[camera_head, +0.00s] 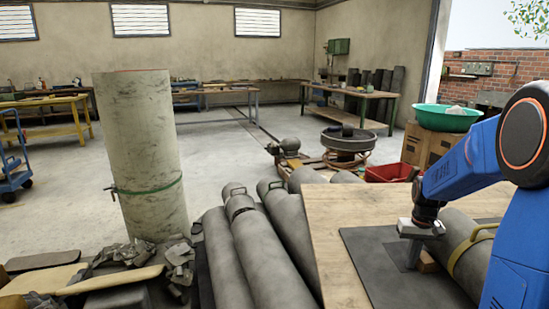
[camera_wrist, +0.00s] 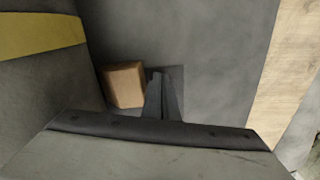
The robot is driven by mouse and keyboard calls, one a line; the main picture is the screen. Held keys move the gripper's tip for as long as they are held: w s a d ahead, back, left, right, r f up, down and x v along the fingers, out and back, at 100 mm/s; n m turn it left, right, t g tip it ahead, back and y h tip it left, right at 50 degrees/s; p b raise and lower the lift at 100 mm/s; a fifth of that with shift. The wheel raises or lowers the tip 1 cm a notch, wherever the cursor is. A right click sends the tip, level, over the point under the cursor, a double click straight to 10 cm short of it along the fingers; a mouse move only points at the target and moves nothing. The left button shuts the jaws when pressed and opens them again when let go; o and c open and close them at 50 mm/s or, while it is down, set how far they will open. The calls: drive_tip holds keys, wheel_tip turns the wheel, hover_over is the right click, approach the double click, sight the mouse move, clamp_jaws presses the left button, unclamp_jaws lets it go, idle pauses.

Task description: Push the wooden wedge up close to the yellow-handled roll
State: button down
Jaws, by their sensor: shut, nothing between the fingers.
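The yellow-handled roll (camera_head: 470,262) is a grey cylinder with a yellow band and handle, lying at the right of the table. Its yellow band (camera_wrist: 38,36) shows at the left of the wrist view. The small wooden wedge (camera_wrist: 123,85) lies on the dark mat beside the roll's side. They look very near each other; I cannot tell whether they touch. In the head view the wedge (camera_head: 428,263) is partly hidden behind my gripper. My gripper (camera_head: 411,266) points down, shut and empty. Its fingers (camera_wrist: 163,98) are just right of the wedge, on the side away from the roll.
The dark mat (camera_head: 368,262) lies on a pale wooden tabletop (camera_head: 325,225), with clear room left of my gripper. Several grey rolls (camera_head: 262,250) lie off the table's left edge. A tall upright roll (camera_head: 142,150) stands further left. A green basin (camera_head: 445,117) is behind.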

drive_tip(key=shift+d, duration=1.05)
idle(0.7)
drive_tip(key=shift+a, duration=1.45)
wheel_tip(320, 180, up, 9)
idle(0.6)
